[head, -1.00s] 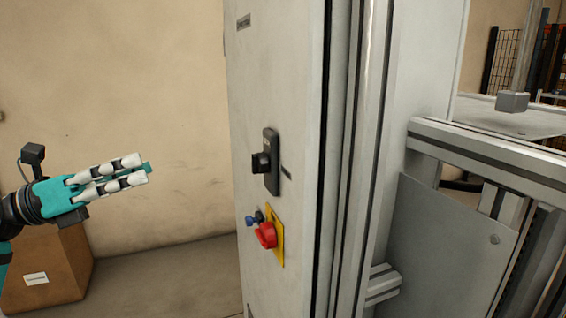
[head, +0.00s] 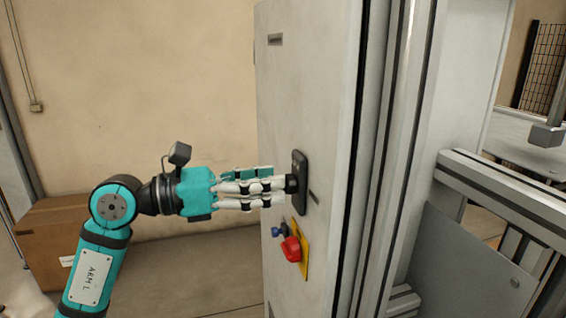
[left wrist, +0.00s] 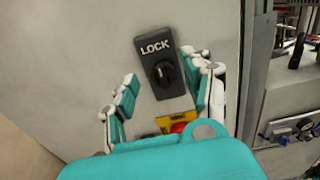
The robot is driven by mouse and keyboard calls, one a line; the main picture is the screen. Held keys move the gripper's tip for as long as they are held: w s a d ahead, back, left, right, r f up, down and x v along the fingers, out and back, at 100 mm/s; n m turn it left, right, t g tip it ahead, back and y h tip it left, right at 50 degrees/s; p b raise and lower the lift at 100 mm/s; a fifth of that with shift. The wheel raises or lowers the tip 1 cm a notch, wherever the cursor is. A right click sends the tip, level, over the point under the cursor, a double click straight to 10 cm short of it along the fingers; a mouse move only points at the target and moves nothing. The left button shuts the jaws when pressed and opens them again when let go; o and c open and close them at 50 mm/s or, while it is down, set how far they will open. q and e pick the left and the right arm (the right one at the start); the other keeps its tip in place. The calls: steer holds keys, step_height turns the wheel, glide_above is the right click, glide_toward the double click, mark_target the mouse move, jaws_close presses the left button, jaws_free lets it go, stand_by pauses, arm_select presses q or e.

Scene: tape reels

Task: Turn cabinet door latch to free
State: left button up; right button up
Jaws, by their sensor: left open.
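The black latch plate (head: 300,184) sits on the grey cabinet door (head: 290,90); its rotary knob faces my gripper. In the left wrist view the latch knob (left wrist: 164,74) is a black round knob under white "LOCK" lettering. My left gripper (head: 279,190) reaches in from the left, its fingertips at the knob in the head view. In the left wrist view its open fingers (left wrist: 165,90) stand on either side of the latch plate, with a gap to the knob. Contact cannot be told. My right gripper is not in view.
A red rotary switch (head: 291,248) on a yellow plate, with a blue padlock-like part (head: 278,231), sits just below the latch. A cardboard box (head: 50,240) stands on the floor at left. An aluminium frame (head: 500,190) is at right.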

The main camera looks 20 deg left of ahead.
mark_target(288, 188)
arm_select(q)
steer(key=shift+p+x, duration=0.45)
steer(key=shift+x, duration=1.25)
jaws_close()
steer(key=shift+f+m+b, duration=0.2)
steer(key=shift+m+b, duration=0.2)
steer(key=shift+b, duration=0.4)
steer(key=m+b, duration=0.3)
steer(key=b, duration=0.1)
steer(key=m+b, duration=0.3)
steer(key=b, duration=0.1)
steer(key=m+b, duration=0.3)
steer(key=shift+s+d+f+b, duration=0.2)
steer(key=shift+s+f+b, duration=0.05)
steer(key=shift+s+b, duration=0.15)
steer(key=m+b, duration=0.3)
steer(key=m, duration=0.1)
steer(key=shift+s+m, duration=0.1)
steer(key=shift+m, duration=0.2)
steer(key=shift+f+m+b, duration=0.15)
steer(key=shift+m+b, duration=1)
steer(key=shift+m, duration=0.75)
steer(key=shift+d, duration=0.1)
